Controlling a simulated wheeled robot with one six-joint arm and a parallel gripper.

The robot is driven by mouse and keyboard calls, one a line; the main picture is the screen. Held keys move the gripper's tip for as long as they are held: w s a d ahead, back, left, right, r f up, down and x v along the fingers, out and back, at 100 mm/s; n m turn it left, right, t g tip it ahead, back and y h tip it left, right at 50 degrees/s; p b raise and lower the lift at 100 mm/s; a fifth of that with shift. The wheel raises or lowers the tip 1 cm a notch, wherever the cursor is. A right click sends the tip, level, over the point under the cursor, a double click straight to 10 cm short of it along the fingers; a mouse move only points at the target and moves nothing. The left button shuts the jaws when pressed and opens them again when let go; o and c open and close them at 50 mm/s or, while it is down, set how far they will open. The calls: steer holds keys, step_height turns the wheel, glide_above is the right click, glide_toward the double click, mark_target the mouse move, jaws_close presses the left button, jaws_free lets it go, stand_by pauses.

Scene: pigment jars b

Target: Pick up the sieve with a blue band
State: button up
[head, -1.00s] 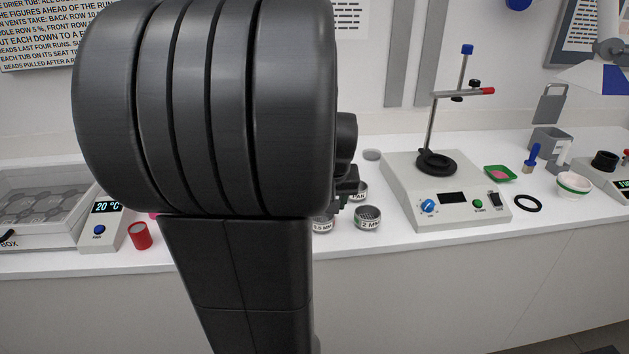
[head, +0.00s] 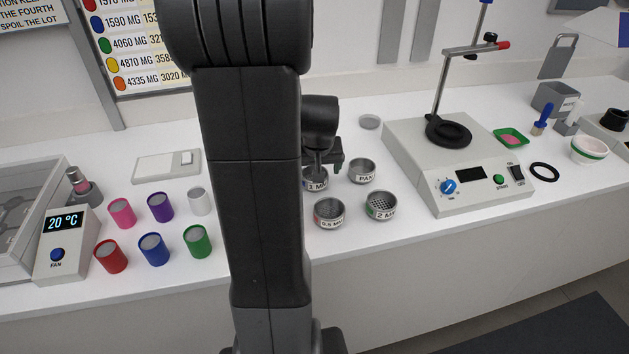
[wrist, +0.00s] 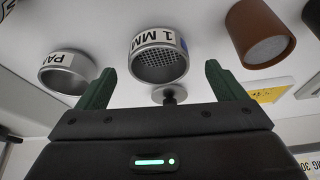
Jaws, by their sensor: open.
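The sieve with a blue band (wrist: 158,62) is a metal ring with a mesh and a 1 MM label, with a blue patch beside the label. In the head view the sieve (head: 316,184) stands on the bench, partly hidden by my gripper (head: 325,165). In the wrist view my gripper (wrist: 160,88) is open, its green fingers on either side of the sieve's near edge. The sieve lies mostly beyond the fingertips; I cannot tell whether they touch it.
The PAN (head: 362,171), the 0.5 MM sieve (head: 329,214) and the 2 MM sieve (head: 381,206) stand close by. A sieve shaker (head: 470,205) is to the right. Several coloured jars (head: 154,248) stand left of my arm. A grey lid (head: 370,122) lies behind.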

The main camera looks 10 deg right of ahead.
steer(key=shift+x, duration=1.8)
steer(key=shift+d, duration=0.1)
steer(key=shift+s, duration=0.1)
steer(key=c, duration=1.1)
